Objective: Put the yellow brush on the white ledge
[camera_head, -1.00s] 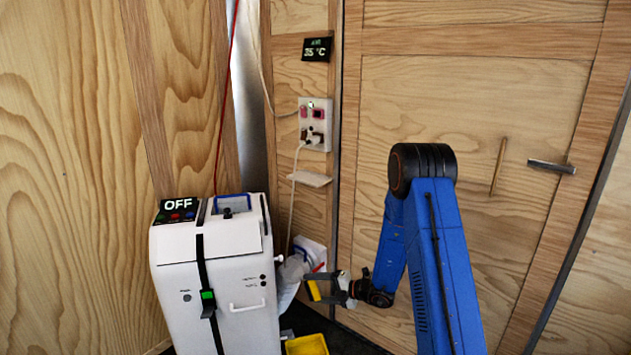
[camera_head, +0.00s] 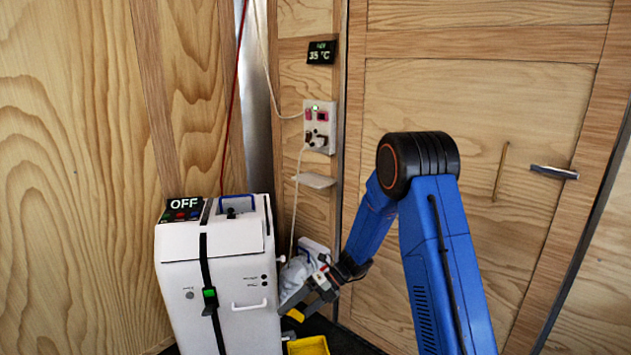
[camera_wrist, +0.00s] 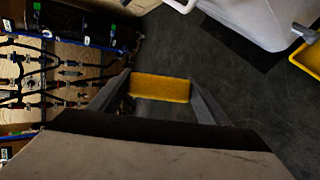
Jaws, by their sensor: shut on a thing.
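The yellow brush (camera_wrist: 160,87) is between the two fingers of my gripper (camera_wrist: 158,92) in the wrist view, and the gripper is shut on it. In the head view a yellow part of the brush (camera_head: 296,315) shows at the fingertips of my gripper (camera_head: 300,303), low beside the white machine. The rest of the brush is hidden there. The white ledge (camera_head: 315,180) is a small shelf on the wooden wall below the socket panel. It looks empty. My gripper is well below the ledge and apart from it.
A white machine (camera_head: 225,275) with an "OFF" display stands left of my gripper. A yellow bin (camera_head: 308,346) is on the floor below. A socket panel (camera_head: 319,126) with a hanging white cable is above the ledge. A wooden door (camera_head: 480,110) is at right.

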